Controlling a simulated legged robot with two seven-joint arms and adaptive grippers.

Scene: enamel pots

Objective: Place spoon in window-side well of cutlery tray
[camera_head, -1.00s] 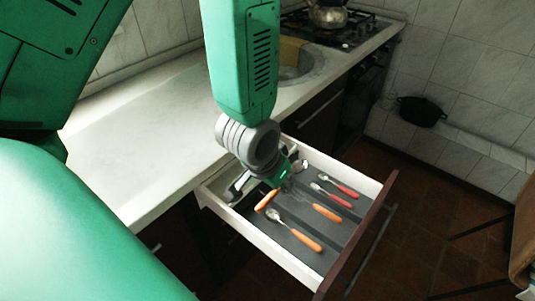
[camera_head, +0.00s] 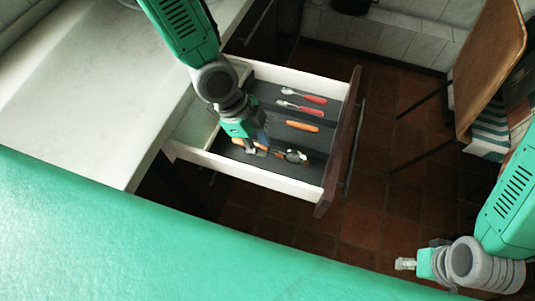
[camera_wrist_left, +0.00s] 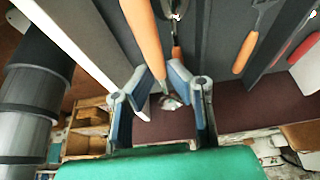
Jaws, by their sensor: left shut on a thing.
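The grey cutlery tray (camera_head: 324,144) sits in the open drawer, with dividers between its wells. My left gripper (camera_head: 256,149) is low over the near well, shut on a spoon (camera_head: 296,157) whose metal bowl shows right of the fingers. In the left wrist view, the gripper (camera_wrist_left: 172,70) is around a metal stem. An orange handle (camera_wrist_left: 145,32) lies close beside it, with a metal bowl below; I cannot tell which parts belong together. The fingers partly hide the cutlery. My right gripper (camera_head: 404,264) is at the lower right, away from the drawer and empty.
An orange-handled fork (camera_head: 302,126) lies in the middle well. Two red-handled pieces (camera_head: 303,107) lie in the far part. White drawer walls (camera_head: 250,176) and a dark drawer front (camera_head: 343,135) surround the tray. The pale countertop (camera_head: 90,85) is clear; a chair (camera_head: 490,65) stands right.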

